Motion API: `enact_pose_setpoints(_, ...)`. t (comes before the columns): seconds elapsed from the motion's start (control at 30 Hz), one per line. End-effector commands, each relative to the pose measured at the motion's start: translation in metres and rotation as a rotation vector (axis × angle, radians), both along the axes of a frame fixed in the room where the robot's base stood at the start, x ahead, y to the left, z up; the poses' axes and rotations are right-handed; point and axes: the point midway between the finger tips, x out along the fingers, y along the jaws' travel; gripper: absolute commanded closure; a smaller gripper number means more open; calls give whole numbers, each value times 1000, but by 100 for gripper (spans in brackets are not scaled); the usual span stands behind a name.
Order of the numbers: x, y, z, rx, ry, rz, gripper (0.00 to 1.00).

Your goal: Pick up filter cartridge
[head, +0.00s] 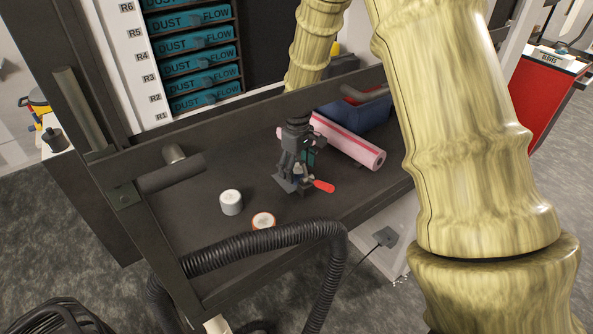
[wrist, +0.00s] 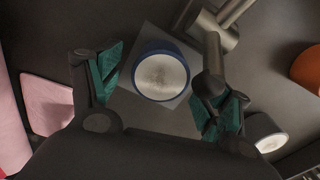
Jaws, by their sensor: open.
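A short round cartridge (wrist: 160,76) with a white face and a dark blue rim shows in the wrist view, and I take it as the filter cartridge. It lies over a square grey plate (wrist: 136,103). My gripper (wrist: 160,95) is open, with one teal-padded finger on each side of it. I see gaps between the pads and its rim. In the head view my gripper (head: 299,165) is low over the bench and hides most of the cartridge. A metal bar (wrist: 232,12) and dark arm run close to the right finger.
A red handle (head: 322,186) sticks out beside my gripper. A white cylinder (head: 231,203) and an orange-rimmed one (head: 263,222) stand in front. A pink roll (head: 350,144) lies behind. A thick black hose (head: 250,240) crosses the front edge. Teal "DUST FLOW" units (head: 195,62) fill the rack.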

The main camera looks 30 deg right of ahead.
Motion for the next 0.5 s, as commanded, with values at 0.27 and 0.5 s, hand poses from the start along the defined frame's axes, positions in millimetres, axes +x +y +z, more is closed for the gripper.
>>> enact_pose_setpoints(0.27, 0, 0, -17, 0, 0, -1, 22)
enact_pose_setpoints(0.5, 0, 0, -17, 0, -1, 0, 22)
